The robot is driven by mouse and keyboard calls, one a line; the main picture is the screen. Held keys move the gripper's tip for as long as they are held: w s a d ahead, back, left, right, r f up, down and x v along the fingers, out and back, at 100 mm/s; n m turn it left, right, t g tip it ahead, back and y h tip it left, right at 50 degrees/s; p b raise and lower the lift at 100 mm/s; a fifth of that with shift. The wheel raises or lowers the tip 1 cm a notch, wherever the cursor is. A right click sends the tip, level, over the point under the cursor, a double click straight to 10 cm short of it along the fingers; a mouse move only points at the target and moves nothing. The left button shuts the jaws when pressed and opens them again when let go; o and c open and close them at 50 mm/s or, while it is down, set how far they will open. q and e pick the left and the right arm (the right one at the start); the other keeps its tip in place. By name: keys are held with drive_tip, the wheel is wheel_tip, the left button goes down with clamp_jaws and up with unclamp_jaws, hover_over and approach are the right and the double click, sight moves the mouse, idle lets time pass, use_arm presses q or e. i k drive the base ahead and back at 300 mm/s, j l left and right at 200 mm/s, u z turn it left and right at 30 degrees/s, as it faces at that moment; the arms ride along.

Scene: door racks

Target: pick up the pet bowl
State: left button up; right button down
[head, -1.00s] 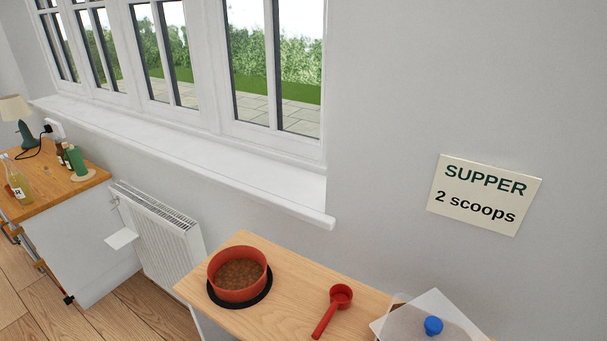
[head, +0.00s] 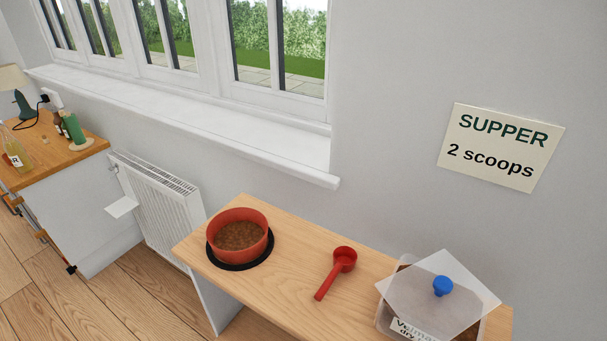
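The pet bowl (head: 239,238) is red and round, with brown kibble in it. It stands upright on a black round mat (head: 240,266) at the left end of a light wooden bench (head: 290,285). Neither of my grippers shows in the head view, and nothing is holding the bowl.
A red scoop (head: 344,261) lies right of the bowl. A clear food box (head: 385,320) with a tilted lid and blue knob (head: 443,286) stands further right. The wall and window sill (head: 200,130) rise behind. A radiator (head: 160,200) is left of the bench.

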sight(236, 236)
drive_tip(key=i+j+z, duration=0.2)
drive_tip(key=j, duration=0.25)
drive_tip(key=i+j+z, duration=0.15)
drive_tip(key=j, duration=0.35)
drive_tip(key=i+j+z, duration=0.2)
drive_tip(key=j, duration=0.3)
drive_tip(key=j+z, duration=0.15)
drive_tip(key=j, duration=0.35)
drive_tip(key=j+z, duration=0.2)
drive_tip(key=j, duration=0.35)
drive_tip(key=i, duration=0.05)
